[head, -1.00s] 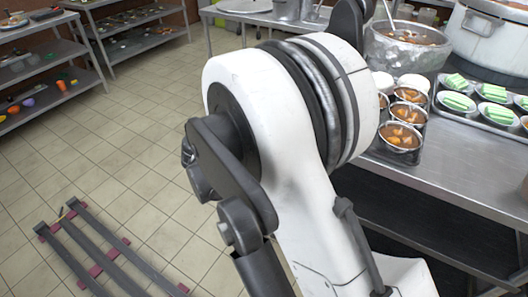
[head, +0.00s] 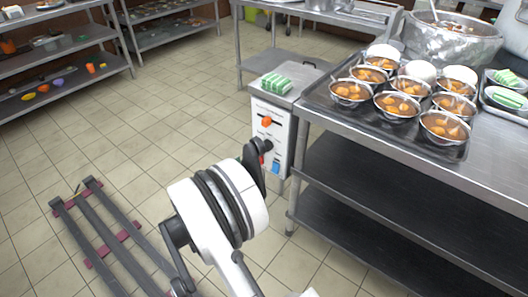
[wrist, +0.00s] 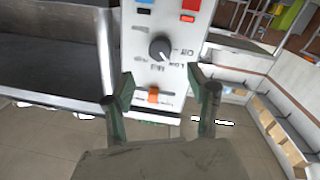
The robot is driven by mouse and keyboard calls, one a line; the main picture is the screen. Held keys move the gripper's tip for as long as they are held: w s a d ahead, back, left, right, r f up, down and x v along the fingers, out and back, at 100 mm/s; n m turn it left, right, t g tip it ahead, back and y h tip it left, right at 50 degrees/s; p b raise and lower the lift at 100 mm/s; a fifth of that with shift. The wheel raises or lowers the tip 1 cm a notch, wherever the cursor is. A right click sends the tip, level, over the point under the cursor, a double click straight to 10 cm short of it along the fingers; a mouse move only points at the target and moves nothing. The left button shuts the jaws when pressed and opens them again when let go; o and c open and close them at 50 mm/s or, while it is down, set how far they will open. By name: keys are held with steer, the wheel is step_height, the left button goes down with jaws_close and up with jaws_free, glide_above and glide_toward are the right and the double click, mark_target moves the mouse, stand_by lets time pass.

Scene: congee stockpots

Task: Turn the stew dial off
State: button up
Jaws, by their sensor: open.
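A white control panel (head: 284,138) stands at the left end of the steel counter in the head view. In the wrist view the panel appears upside down, with a dark round dial (wrist: 160,47) ringed by Off, Low, Mid and High lettering. I cannot tell its exact setting. An orange knob (wrist: 153,95) shows below it in that view, and the same orange knob (head: 266,121) is near the panel top in the head view. My gripper (wrist: 163,88) is open and empty, facing the panel, its fingers either side of the orange knob in the picture. My arm partly hides the panel in the head view.
A red part (wrist: 190,5) and a blue part (wrist: 143,12) are also on the panel. Green-and-white blocks (head: 276,84) lie on top of the unit. Bowls of stew (head: 397,104) fill a tray on the counter to the right. The tiled floor to the left is mostly clear.

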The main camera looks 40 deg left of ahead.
mark_target(265, 149)
steer(key=w+b, duration=0.1)
steer(key=w, duration=0.6)
steer(key=w+d+b, duration=0.1)
steer(key=w, duration=0.2)
steer(key=shift+w+b, duration=0.3)
steer(key=shift+w, duration=0.05)
steer(key=c, duration=1.2)
steer(key=shift+o, duration=0.2)
steer(key=n, duration=0.4)
steer(key=shift+n, duration=0.3)
steer(key=shift+d+n+t, duration=0.15)
steer(key=shift+n+t, duration=0.15)
steer(key=shift+n, duration=2)
